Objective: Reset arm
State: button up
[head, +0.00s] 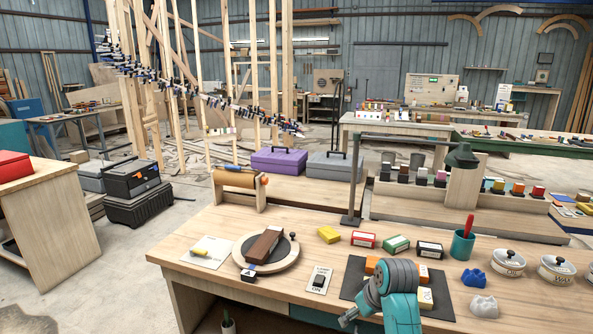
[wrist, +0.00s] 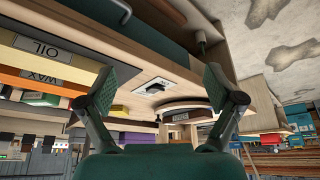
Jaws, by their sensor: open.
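My gripper (head: 348,317) is at the front edge of the wooden workbench (head: 215,232), to the left of my teal and grey arm. In the wrist view my gripper (wrist: 160,88) has its two dark fingers spread wide apart, with nothing held between them. The wrist picture is turned over, with the bench top seen at a steep slant. Between the fingers shows a white switch plate (wrist: 154,86); it also lies on the bench in the head view (head: 319,281). My arm hides part of the dark mat (head: 352,282) and the blocks on it.
A round turntable (head: 240,250) bears a brown block (head: 264,244) left of the switch plate. Several small labelled boxes, such as a red one (head: 363,239), stand behind the mat. A teal cup (head: 462,246) and white lidded jars (head: 508,262) stand to the right.

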jog(key=s+f+m+t, duration=0.2)
jog(key=s+f, duration=0.9)
jog(key=f, duration=0.5)
jog(key=s+d+f+m+t+h, duration=0.1)
jog(key=s+f+t, duration=0.35)
jog(key=s, duration=1.05)
jog(key=s+m, duration=0.1)
jog(key=s, duration=0.9)
jog(key=s+d+r+m+t+h, duration=0.1)
jog(key=s+r+t, duration=0.2)
jog(key=s+r, duration=1.5)
jog(key=s, duration=0.3)
jog(key=shift+r+t, duration=0.15)
jog(key=shift+t, duration=0.2)
